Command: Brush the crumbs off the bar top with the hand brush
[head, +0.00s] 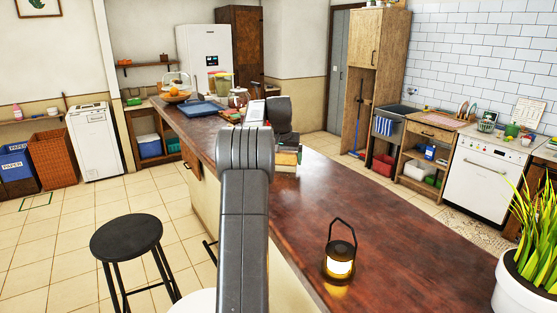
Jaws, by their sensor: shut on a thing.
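The bar top (385,245) is a long dark reddish-brown counter running from the lower right to the back left. My arm rises from the bottom centre and bends forward over the bar. It covers part of the bar's middle, and my gripper's fingers do not show behind it. I cannot pick out any crumbs on the bare part of the top.
A lit lantern (340,262) stands on the near bar top. A blue tray (200,110) and a fruit bowl (176,92) stand farther back. A potted plant (525,285) is at right, a black stool (126,236) at left.

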